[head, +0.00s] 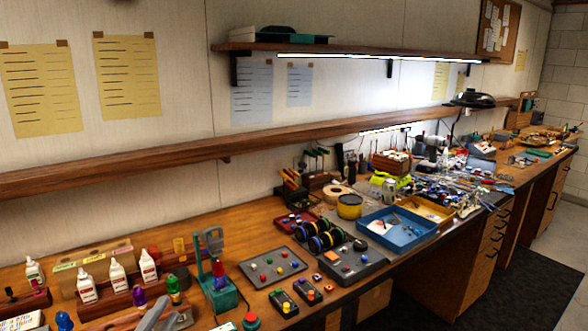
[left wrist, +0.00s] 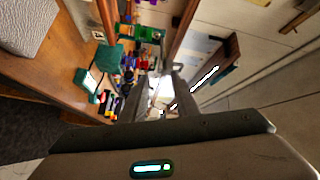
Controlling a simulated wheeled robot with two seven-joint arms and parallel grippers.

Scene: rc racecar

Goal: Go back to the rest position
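My left gripper (head: 163,314) shows at the bottom edge of the head view as grey fingers over the near left part of the workbench (head: 262,222). In the left wrist view its two dark fingers (left wrist: 158,92) stand apart with a gap between them. I see nothing held there; the bench items behind the gap look farther off. My right gripper is in neither view.
White bottles (head: 117,276) and a green-based tool (head: 217,270) stand close to my left gripper. A grey tray with coloured knobs (head: 272,268), black-and-coloured wheels (head: 318,236) and a blue tray (head: 397,231) lie farther right. A long wooden shelf (head: 227,140) runs along the wall.

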